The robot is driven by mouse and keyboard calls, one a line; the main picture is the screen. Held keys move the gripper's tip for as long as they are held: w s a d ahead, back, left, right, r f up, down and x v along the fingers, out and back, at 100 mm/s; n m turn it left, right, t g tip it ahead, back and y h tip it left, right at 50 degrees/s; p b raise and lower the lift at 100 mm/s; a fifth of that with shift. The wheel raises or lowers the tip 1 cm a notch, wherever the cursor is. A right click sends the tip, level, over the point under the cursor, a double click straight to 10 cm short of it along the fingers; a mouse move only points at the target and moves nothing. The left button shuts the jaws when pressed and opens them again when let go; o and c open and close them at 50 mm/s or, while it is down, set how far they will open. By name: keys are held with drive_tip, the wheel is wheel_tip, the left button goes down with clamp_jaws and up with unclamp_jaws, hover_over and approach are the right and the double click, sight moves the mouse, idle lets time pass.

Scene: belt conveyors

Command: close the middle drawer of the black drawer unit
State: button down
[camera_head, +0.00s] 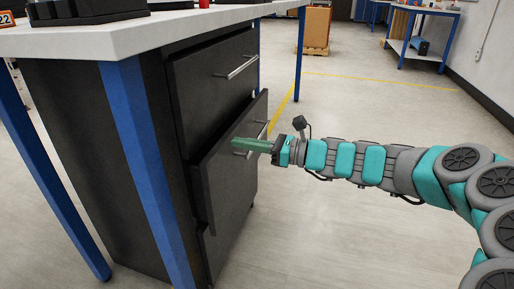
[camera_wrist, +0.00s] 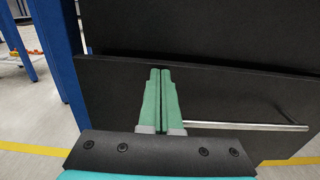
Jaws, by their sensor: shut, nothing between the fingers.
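The black drawer unit (camera_head: 90,165) stands under a white-topped workbench. Its middle drawer (camera_head: 225,165) sticks out a little beyond the top drawer (camera_head: 190,75) in the head view. My gripper (camera_head: 236,144) is shut and empty, its green fingers at the middle drawer's front beside the silver handle. In the wrist view the shut fingers (camera_wrist: 160,75) point at the drawer front (camera_wrist: 105,90), with the handle (camera_wrist: 260,126) to their right. I cannot tell whether the fingertips touch the front. The lower drawer is partly hidden below the middle one.
Blue table legs (camera_head: 145,160) stand at the unit's near corner and at the left. The white tabletop (camera_head: 140,38) overhangs the drawers. The floor right of the unit is clear. A pallet with boxes (camera_head: 315,30) stands far back.

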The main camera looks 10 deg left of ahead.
sight(229, 139)
drive_tip(key=shift+a, duration=0.35)
drive_tip(key=shift+a+r+p, duration=0.1)
drive_tip(key=shift+a+p, duration=0.2)
drive_tip(key=shift+a, duration=0.1)
drive_tip(key=shift+w+a+p, duration=0.2)
drive_tip(key=shift+a+p, duration=0.75)
drive_tip(key=shift+a, duration=0.95)
drive_tip(key=shift+d, duration=0.1)
